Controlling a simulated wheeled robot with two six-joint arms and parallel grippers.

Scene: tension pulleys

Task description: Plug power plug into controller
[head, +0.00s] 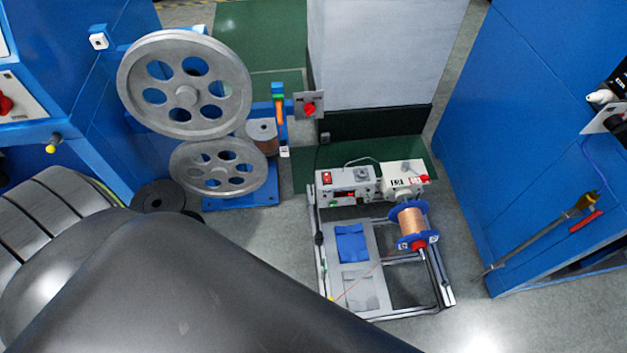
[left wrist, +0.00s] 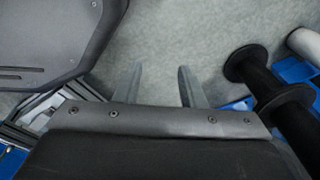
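The controller (head: 345,187) is a light grey box with a red switch and a dark display, at the back of a small metal-framed winding machine right of centre in the head view. I cannot make out the power plug in either view. My left gripper (left wrist: 158,75) shows in the left wrist view with its two fingers apart and nothing between them, above grey floor. In the head view my left arm covers the lower left and its gripper is hidden. My right gripper is in neither view.
A copper wire spool (head: 411,222) with blue flanges sits on the machine's right. Large grey pulleys (head: 185,85) stand at the upper left. A blue cabinet (head: 520,130) bounds the right. A black spool (left wrist: 265,80) is right of my fingers. Floor between machine and cabinet is clear.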

